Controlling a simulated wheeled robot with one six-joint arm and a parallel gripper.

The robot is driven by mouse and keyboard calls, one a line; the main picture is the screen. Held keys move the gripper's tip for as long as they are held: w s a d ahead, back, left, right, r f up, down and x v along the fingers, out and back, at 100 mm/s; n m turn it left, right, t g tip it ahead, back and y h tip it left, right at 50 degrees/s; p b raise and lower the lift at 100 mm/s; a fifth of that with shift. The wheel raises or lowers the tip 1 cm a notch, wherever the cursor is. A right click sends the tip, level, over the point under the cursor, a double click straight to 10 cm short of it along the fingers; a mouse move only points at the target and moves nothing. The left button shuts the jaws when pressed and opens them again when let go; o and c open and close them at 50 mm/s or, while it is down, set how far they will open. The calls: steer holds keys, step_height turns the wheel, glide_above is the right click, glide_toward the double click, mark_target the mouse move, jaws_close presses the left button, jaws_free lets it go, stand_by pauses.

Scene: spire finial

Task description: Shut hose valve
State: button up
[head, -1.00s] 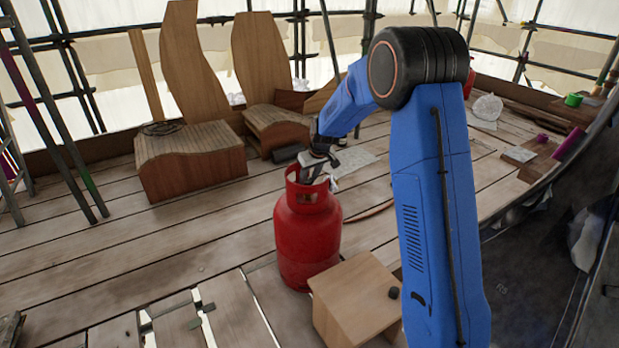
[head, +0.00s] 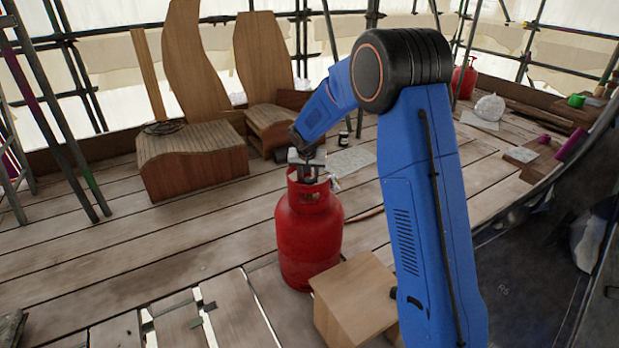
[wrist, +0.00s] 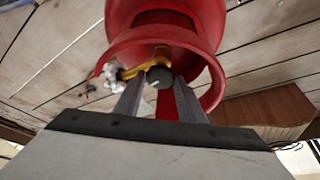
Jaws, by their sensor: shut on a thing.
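A red gas cylinder (head: 309,238) stands upright on the plank floor near the middle of the head view. In the wrist view its red collar (wrist: 122,45) rings a brass valve (wrist: 150,60) with a dark round knob (wrist: 159,77). My gripper (head: 308,178) reaches down into the top of the collar. In the wrist view the two fingers of my gripper (wrist: 160,88) are on either side of the knob, shut on it. A pale fitting (wrist: 122,72) sits on the valve's left side. The collar hides part of the fingers in the head view.
A wooden box (head: 352,297) stands close to the cylinder at front right. A reddish hose (head: 366,215) lies on the planks behind it. Curved wooden pieces (head: 192,160) stand at back left. Gaps show in the front planks. Floor left of the cylinder is clear.

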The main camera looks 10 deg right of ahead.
steer(key=shift+m, duration=0.6)
steer(key=shift+a+m+h, duration=0.1)
steer(key=shift+m+h, duration=0.2)
steer(key=shift+h, duration=0.1)
steer(key=o, duration=1)
steer(key=shift+o, duration=0.2)
steer(key=shift+r, duration=0.1)
steer(key=v, duration=1.7)
steer(key=shift+r, duration=0.15)
steer(key=shift+w, duration=0.1)
